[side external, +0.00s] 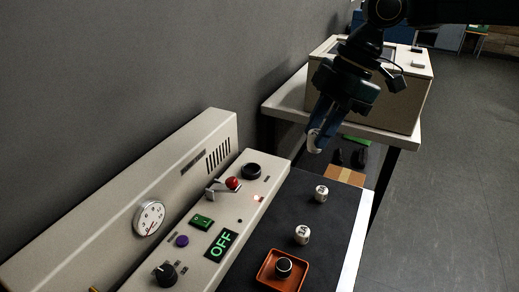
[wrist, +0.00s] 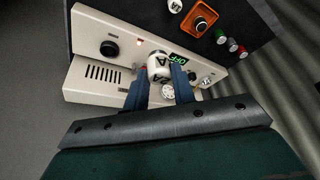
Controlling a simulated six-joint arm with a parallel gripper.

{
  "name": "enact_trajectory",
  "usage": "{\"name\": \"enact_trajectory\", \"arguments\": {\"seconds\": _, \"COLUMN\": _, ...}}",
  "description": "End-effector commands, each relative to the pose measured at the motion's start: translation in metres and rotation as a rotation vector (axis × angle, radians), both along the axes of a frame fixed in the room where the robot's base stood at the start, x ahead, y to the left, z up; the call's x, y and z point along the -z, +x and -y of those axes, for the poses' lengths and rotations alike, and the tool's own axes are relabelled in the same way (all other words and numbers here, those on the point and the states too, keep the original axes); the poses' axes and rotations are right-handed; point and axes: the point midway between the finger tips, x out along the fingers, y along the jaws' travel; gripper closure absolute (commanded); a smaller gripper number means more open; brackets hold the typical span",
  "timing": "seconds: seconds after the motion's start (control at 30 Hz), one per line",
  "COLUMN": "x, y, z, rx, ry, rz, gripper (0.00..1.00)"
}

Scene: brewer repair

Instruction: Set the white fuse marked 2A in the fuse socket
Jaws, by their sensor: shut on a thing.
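My gripper (side external: 316,140) is shut on a white fuse (side external: 314,141), held in the air above and beyond the far end of the black mat. In the wrist view the white fuse (wrist: 158,66) sits between the two fingertips (wrist: 162,78). Dark markings with a letter A show on it; the digit is hard to read. A round black fitting (side external: 252,171) is at the far end of the cream panel; it also shows in the wrist view (wrist: 109,48). I cannot tell whether it is the fuse socket.
Two white fuses (side external: 321,193) (side external: 302,235) stand on the black mat (side external: 268,226). An orange tray (side external: 263,279) holds a dark round part. The panel (side external: 232,211) carries a red-tipped lever (side external: 232,183), an OFF display (side external: 221,245) and a gauge (side external: 149,218). A beige box (side external: 400,103) stands behind.

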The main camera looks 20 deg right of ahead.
Motion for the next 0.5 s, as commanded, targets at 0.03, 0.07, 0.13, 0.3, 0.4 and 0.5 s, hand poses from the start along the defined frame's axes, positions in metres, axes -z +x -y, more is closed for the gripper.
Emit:
{"name": "enact_trajectory", "arguments": {"seconds": 0.03, "x": 0.002, "y": 0.004, "z": -0.002, "rx": 0.009, "ry": -0.001, "rz": -0.002, "gripper": 0.97}}
{"name": "enact_trajectory", "arguments": {"seconds": 0.07, "x": 0.004, "y": 0.006, "z": -0.003, "rx": 0.016, "ry": -0.002, "rz": -0.002, "gripper": 0.97}}
{"name": "enact_trajectory", "arguments": {"seconds": 0.13, "x": 0.006, "y": 0.014, "z": -0.007, "rx": 0.039, "ry": -0.003, "rz": -0.002, "gripper": 0.97}}
{"name": "enact_trajectory", "arguments": {"seconds": 0.3, "x": 0.019, "y": 0.041, "z": -0.020, "rx": 0.121, "ry": -0.008, "rz": -0.004, "gripper": 0.97}}
{"name": "enact_trajectory", "arguments": {"seconds": 0.4, "x": 0.029, "y": 0.061, "z": -0.029, "rx": 0.185, "ry": -0.010, "rz": -0.005, "gripper": 0.97}}
{"name": "enact_trajectory", "arguments": {"seconds": 0.5, "x": 0.041, "y": 0.081, "z": -0.040, "rx": 0.253, "ry": -0.010, "rz": -0.004, "gripper": 0.97}}
